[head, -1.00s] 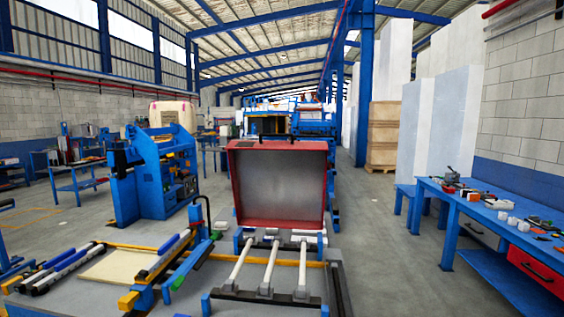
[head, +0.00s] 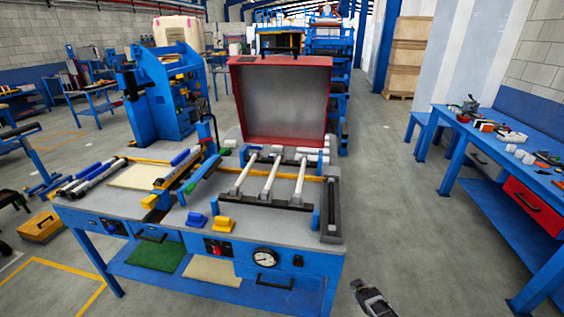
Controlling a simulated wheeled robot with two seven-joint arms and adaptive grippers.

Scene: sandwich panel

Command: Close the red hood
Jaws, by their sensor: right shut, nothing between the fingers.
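The red hood (head: 282,101) stands raised at the back of the grey-topped blue workbench, its grey inner face turned toward me. Below it, several white rollers (head: 271,178) in a blue and black frame lie uncovered on the bench top. My right gripper (head: 366,288) shows at the bottom edge, right of the bench's front corner and well away from the hood. It is shut and empty. My left gripper is out of view.
The workbench (head: 190,218) carries blue and yellow blocks, a gauge and front handles. A blue side table (head: 490,150) with tools and a red drawer (head: 533,206) stands at the right. Clear floor (head: 400,190) lies between them. A blue machine (head: 165,95) stands behind left.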

